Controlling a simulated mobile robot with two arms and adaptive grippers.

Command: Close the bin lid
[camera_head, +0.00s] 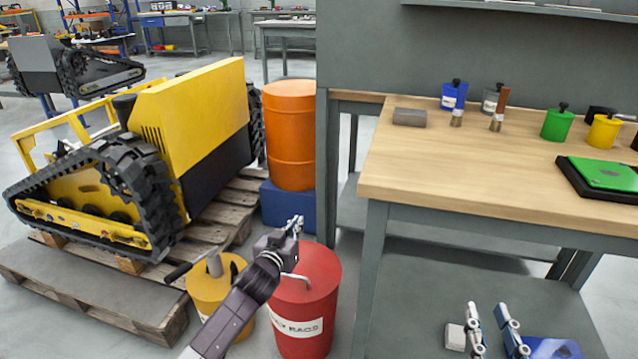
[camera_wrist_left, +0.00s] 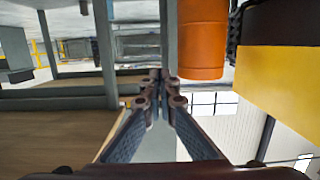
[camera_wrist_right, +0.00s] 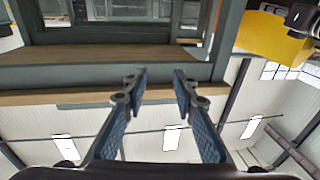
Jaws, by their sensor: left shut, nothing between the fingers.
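The red bin (camera_head: 300,333) with a white label reading partly "RAGS" stands on the floor at the lower middle of the head view. Its red lid (camera_head: 322,262) shows at the top, with a bent silver handle (camera_head: 296,279) at its front. My left forearm and wrist hide part of the bin's left side and top, so I cannot tell how far the lid stands open. My left gripper (camera_head: 295,226) is shut and empty, above the bin's back edge; its fingertips meet in the left wrist view (camera_wrist_left: 155,78). My right gripper (camera_head: 491,312) is open and empty, low at the right; its fingers stand apart in the right wrist view (camera_wrist_right: 157,78).
A yellow container (camera_head: 212,290) stands left of the bin. An orange drum (camera_head: 290,135) on a blue base (camera_head: 287,208) stands behind. A yellow tracked carrier (camera_head: 200,115) rests on wooden pallets (camera_head: 90,296) at the left. A wooden-topped workbench (camera_head: 470,175) fills the right.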

